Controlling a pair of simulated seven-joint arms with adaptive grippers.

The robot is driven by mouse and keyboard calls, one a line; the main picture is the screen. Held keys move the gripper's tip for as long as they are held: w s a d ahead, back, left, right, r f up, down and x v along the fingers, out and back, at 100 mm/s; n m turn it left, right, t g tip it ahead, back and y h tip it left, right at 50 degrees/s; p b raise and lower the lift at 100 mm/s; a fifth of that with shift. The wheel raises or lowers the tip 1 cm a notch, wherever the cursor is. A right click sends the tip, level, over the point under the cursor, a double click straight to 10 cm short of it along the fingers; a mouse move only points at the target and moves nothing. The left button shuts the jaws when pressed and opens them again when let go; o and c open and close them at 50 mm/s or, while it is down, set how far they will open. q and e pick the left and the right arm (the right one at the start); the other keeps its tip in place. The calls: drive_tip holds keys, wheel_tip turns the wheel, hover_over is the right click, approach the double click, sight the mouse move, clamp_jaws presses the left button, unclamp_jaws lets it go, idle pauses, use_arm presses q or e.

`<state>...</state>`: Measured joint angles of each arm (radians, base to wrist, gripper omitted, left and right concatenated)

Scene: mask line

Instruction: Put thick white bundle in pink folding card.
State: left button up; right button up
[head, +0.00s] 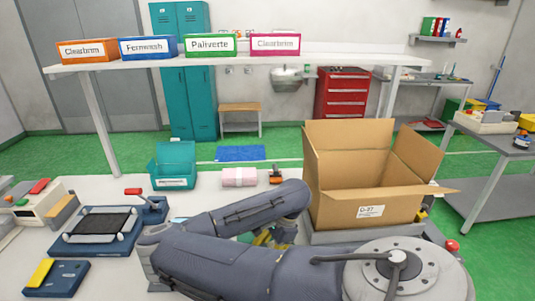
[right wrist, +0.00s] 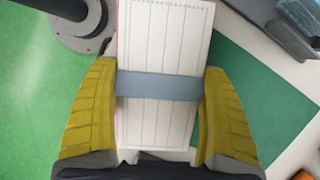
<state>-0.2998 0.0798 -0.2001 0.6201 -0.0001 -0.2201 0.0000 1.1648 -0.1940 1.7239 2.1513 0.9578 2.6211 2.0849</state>
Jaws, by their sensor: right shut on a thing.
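My right gripper (right wrist: 158,105) is shut on a thick white bundle (right wrist: 165,40) in the right wrist view. The bundle has ruled lines and a grey band around its middle, and a yellow finger presses each long side. In the head view my arm hides most of the area around the bundle. A pale pink packet (head: 239,177) lies near the back of the table, beside the teal bin; I cannot tell if it is the folding card. A pink box (head: 275,44) with a white label stands on the high shelf. My left gripper is not in view.
A large open cardboard box (head: 345,175) stands on the right. A teal bin (head: 173,168) is at the back left, with a black-topped device (head: 98,226) in front. A green mat (right wrist: 255,105) lies under the bundle, and green floor shows beyond the table edge.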

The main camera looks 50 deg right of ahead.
drive_tip(key=o, duration=1.1)
drive_tip(key=shift+o, duration=0.2)
drive_tip(key=shift+r, duration=3.5)
